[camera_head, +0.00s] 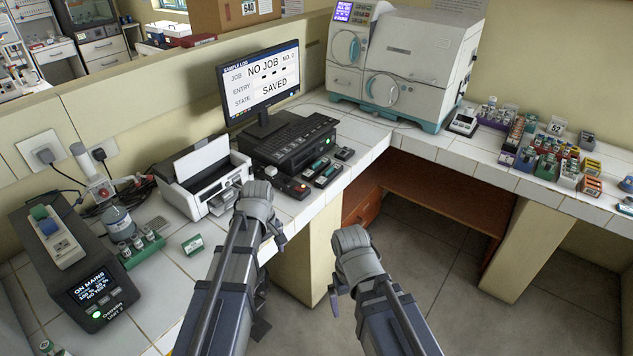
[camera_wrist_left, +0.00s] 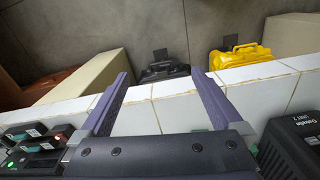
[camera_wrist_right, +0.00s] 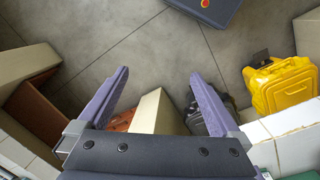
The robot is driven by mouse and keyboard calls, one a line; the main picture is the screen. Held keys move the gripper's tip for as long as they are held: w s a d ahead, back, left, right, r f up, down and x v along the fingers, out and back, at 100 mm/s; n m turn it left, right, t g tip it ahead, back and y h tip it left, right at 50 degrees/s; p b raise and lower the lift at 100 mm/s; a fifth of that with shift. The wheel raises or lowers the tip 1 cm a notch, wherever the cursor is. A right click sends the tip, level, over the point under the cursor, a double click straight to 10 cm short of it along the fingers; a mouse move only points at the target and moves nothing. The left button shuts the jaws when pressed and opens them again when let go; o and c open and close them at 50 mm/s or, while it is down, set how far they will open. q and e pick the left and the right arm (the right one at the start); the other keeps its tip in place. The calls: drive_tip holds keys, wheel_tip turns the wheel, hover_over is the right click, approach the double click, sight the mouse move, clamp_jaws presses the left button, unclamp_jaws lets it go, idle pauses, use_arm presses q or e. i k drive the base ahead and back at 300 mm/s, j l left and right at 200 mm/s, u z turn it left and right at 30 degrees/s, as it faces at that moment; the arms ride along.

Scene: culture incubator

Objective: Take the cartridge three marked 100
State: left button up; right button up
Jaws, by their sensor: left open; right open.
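Several small dark cartridges with green or pale labels (camera_head: 328,175) lie on the white tiled counter in front of the black unit under the monitor. They also show at the left edge of the left wrist view (camera_wrist_left: 40,147). Their markings are too small to read, so I cannot tell which is marked 100. My left gripper (camera_wrist_left: 160,85) is open and empty near the counter's front edge, to the right of these cartridges in its wrist view. My right gripper (camera_wrist_right: 160,80) is open and empty, with floor seen between its fingers.
A monitor (camera_head: 262,80) reads NO JOB and SAVED. A white printer (camera_head: 203,175) stands left of the black unit (camera_head: 293,142). A white machine (camera_head: 400,65) and racks of small items (camera_head: 545,150) stand on the far counter. A yellow case (camera_wrist_right: 283,85) is on the floor.

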sight(311, 173)
drive_tip(key=i+l, duration=0.2)
drive_tip(key=i, duration=0.3)
drive_tip(key=i+l, duration=0.15)
drive_tip(key=i, duration=0.3)
drive_tip(key=i+l+u, duration=0.1)
drive_tip(key=i, duration=0.4)
drive_tip(key=i+l, duration=0.3)
drive_tip(key=i, duration=0.15)
